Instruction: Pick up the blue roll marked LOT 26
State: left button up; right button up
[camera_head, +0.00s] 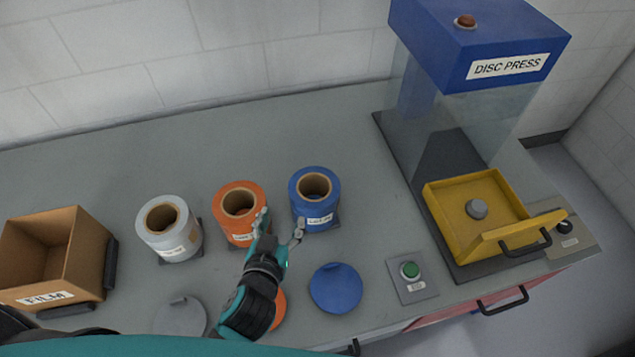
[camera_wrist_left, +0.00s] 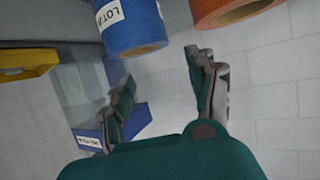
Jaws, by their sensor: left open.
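The blue roll (camera_head: 316,207) stands upright on a dark base on the grey counter, a brown core showing in its top. Its white label is too small to read in the head view. In the wrist view the blue roll (camera_wrist_left: 135,27) is at the top, its label showing "LOT" and then cut off. My left gripper (camera_head: 281,222) is open and empty in front of the gap between the blue and orange rolls, one finger near each. In the wrist view its fingers (camera_wrist_left: 160,68) are spread below the blue roll, not around it. My right gripper is not in view.
The orange roll (camera_head: 240,220) stands close left of the blue one, the white roll (camera_head: 169,237) beyond it. A FILM box (camera_head: 60,262) is at far left. Blue disc (camera_head: 336,288) and green button (camera_head: 410,270) lie in front. The disc press (camera_head: 480,45) with yellow tray (camera_head: 450,215) stands right.

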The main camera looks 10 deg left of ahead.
pick_arm(q)
jog(key=b, duration=0.2)
send_near(297, 183)
jog(key=x, duration=0.1)
jog(key=b+x, duration=0.1)
jog(key=x, duration=0.1)
jog(key=shift+w+a+f, duration=0.1)
jog(key=shift+w+f, duration=0.05)
jog(key=shift+f, duration=0.2)
jog(key=shift+b+x, duration=0.55)
jog(key=shift+x, duration=0.2)
jog(key=b+x, duration=0.2)
jog(key=x, duration=0.2)
jog(key=shift+w+f+b, duration=0.2)
jog(key=shift+w+b, duration=0.1)
jog(key=shift+w, duration=0.15)
jog(key=shift+r, duration=0.1)
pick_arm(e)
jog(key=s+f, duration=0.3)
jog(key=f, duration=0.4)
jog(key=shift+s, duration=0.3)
pick_arm(q)
jog(key=shift+c, duration=0.7)
grip_shut()
jog(key=shift+r, duration=0.2)
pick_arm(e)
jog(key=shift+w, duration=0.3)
